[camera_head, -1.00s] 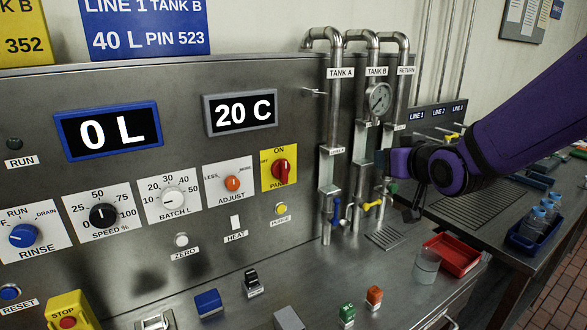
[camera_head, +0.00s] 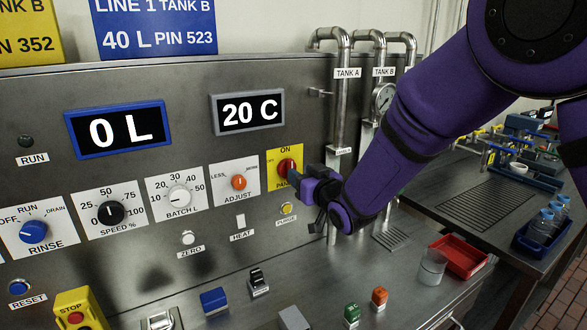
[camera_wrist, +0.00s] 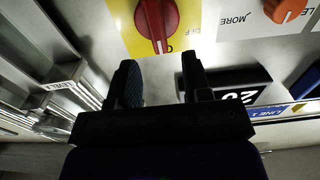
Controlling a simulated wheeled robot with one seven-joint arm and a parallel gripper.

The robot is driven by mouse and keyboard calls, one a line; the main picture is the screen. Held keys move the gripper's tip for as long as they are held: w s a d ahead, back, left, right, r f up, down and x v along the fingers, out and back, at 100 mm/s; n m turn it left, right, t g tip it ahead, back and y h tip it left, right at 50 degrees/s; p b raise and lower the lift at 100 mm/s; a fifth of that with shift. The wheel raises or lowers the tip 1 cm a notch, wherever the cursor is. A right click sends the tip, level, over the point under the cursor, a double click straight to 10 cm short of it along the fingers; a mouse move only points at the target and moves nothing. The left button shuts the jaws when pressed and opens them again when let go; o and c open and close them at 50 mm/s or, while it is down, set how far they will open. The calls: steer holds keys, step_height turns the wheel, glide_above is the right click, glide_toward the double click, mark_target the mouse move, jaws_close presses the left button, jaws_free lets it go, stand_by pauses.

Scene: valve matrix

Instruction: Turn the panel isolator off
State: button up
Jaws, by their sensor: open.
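The panel isolator is a red rotary knob (camera_head: 288,166) on a yellow plate (camera_head: 271,157) marked ON at the top, at the right end of the panel's dial row. Its pointer aims up toward ON. In the wrist view the red knob (camera_wrist: 157,22) shows at the top, upside down, with part of the word OFF beside it. My gripper (camera_head: 308,192) is just right of and below the knob in the head view, partly covering the PANEL label. In the wrist view its two fingers (camera_wrist: 158,85) are apart and empty, short of the knob.
The orange ADJUST knob (camera_head: 239,182) is left of the isolator, and the yellow PURGE button (camera_head: 286,208) is below it. Vertical pipes (camera_head: 340,110) with a gauge (camera_head: 384,99) stand to the right. A red tray (camera_head: 462,257) and clear beaker (camera_head: 432,266) sit on the bench.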

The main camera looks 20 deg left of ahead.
steer(key=shift+x, duration=2.4)
jaws_close()
